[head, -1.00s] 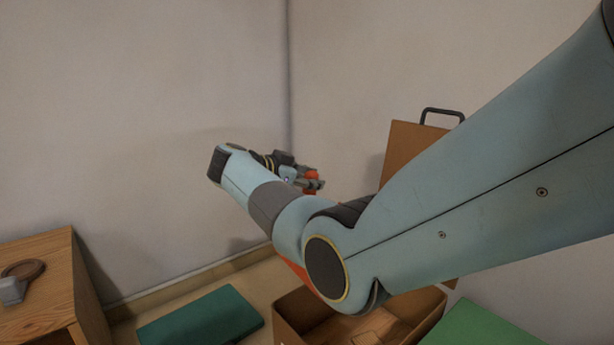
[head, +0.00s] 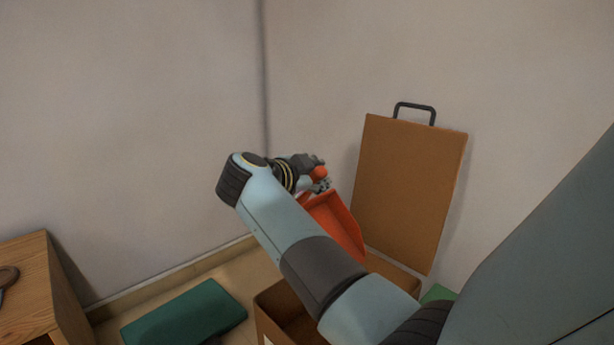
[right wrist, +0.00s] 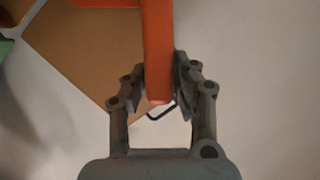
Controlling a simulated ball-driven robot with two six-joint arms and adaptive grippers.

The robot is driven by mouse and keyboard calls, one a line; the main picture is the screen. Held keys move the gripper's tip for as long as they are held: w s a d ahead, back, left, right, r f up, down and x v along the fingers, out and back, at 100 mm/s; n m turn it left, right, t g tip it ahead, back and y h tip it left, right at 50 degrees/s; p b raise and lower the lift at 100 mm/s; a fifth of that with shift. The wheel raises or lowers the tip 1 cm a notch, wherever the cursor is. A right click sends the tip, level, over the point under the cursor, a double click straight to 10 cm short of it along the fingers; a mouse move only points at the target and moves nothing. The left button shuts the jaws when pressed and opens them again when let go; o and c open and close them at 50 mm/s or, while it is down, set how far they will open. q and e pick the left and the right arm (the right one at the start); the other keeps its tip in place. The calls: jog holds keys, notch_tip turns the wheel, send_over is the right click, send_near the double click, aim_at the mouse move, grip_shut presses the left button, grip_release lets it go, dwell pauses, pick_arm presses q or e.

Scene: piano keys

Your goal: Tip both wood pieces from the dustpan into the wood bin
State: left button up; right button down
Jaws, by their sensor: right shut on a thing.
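The orange-red dustpan (head: 338,222) is tilted, its pan sloping down to the right over the brown bin (head: 287,303). My right gripper (head: 320,182) is shut on the dustpan's handle, which runs up between both fingers in the right wrist view (right wrist: 157,50). The bin's brown lid (head: 410,190) stands open behind it with a black handle on top. My right forearm covers much of the bin's opening. No wood piece shows in either view now, and the pan's contents cannot be made out. My left gripper is not in view.
A dark green flat object (head: 185,318) lies on the floor left of the bin. A wooden cabinet (head: 32,290) stands at the far left. A bit of bright green (head: 438,294) shows right of the bin. Walls meet in a corner behind.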

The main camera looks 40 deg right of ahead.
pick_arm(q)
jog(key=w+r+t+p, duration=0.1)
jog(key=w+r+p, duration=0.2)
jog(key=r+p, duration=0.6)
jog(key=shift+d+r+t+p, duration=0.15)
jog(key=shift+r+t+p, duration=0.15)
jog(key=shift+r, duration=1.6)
pick_arm(e)
jog(key=s+d+m+t+h, duration=0.1)
jog(key=s+m, duration=0.3)
jog(key=s, duration=0.8)
jog(key=shift+s+f+t, duration=0.25)
jog(key=shift+s+t, duration=0.05)
jog(key=shift+t, duration=0.5)
